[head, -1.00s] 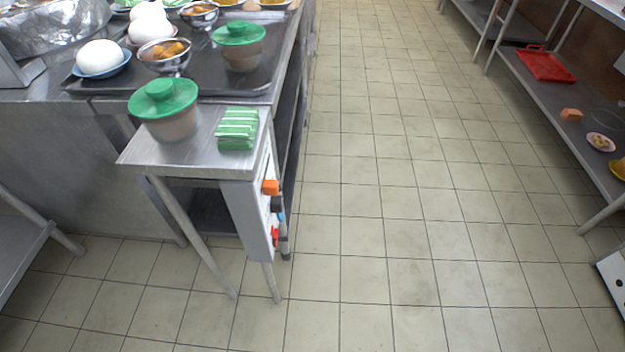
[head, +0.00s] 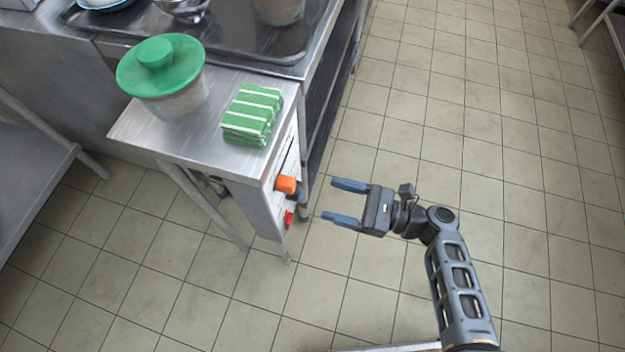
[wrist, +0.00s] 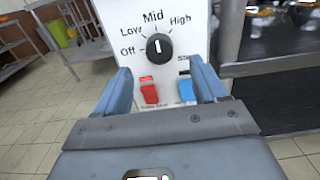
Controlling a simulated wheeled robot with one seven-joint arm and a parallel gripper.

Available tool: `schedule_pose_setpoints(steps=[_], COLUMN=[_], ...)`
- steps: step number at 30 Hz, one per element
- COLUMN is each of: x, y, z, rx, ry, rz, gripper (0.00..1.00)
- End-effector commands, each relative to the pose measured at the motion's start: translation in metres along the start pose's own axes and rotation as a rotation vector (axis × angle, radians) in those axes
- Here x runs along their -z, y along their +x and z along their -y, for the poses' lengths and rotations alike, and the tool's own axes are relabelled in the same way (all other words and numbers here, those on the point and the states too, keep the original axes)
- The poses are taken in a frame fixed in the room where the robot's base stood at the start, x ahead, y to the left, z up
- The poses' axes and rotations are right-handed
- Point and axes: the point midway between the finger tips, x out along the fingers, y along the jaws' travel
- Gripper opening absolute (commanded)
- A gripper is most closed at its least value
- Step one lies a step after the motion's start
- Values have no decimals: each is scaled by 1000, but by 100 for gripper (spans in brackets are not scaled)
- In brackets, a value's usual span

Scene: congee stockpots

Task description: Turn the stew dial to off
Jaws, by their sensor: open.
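The control panel (wrist: 115,75) is on the side of the steel stand. In the wrist view its black dial (wrist: 158,47) is ringed by the marks Off, Low, Mid and High, and its white pointer line points up at Mid. A small label right below the dial is too partial to read surely. My gripper (head: 329,199) is open and empty, to the right of the panel and apart from it. In the wrist view its blue fingers (wrist: 160,66) frame the lower panel, with the dial above and between the tips.
A red switch (wrist: 149,90) and a blue switch (wrist: 187,90) sit below the dial. An orange knob (head: 286,184) juts from the panel. A green-lidded pot (head: 163,75) and a green striped cloth stack (head: 251,115) stand on the stand.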

Motion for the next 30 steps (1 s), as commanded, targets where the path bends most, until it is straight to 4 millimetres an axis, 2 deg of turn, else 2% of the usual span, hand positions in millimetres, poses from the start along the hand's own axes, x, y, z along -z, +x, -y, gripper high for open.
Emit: schedule_pose_setpoints(steps=[9,15,26,30], x=[2,2,1,1], y=[48,67,72,72], z=[-1,-1,-1,-1], rx=[-3,-1,0,0], ry=[-2,-2,-2,-3], rz=[-4,-3,-4,-4], gripper=[71,71,70,57])
